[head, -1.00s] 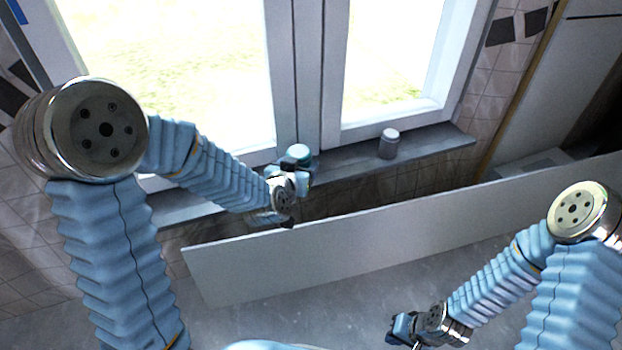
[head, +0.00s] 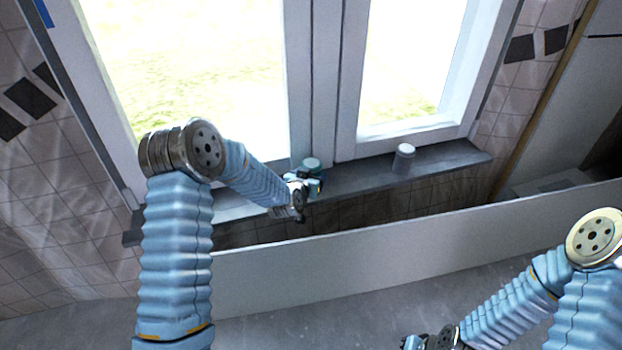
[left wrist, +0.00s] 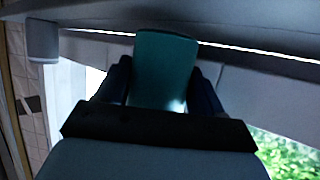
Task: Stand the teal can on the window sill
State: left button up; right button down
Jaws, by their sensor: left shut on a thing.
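The teal can (head: 311,165) shows in the head view with a pale top, at the dark window sill (head: 440,160). My left gripper (head: 314,183) is shut on it. In the left wrist view the teal can (left wrist: 165,68) sits between the two dark fingers of my left gripper (left wrist: 162,88). The can is at or just over the sill; I cannot tell whether its base touches, since the gripper hides its lower part. My right gripper (head: 418,342) is low in the head view, cut by the bottom edge, and its jaw opening is not clear.
A grey can with a pale top (head: 403,158) stands on the sill to the right of the teal can; it also shows in the left wrist view (left wrist: 42,42). A long pale panel (head: 400,250) stands in front of the sill. The sill's right end is bare.

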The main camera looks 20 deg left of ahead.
pick_arm(q)
jog(key=shift+f, duration=0.45)
jog(key=shift+f, duration=0.15)
jog(key=o, duration=1.2)
jog(key=shift+s+r, duration=0.2)
jog(key=shift+r, duration=0.1)
jog(key=v, duration=1.1)
jog(key=shift+s, duration=0.3)
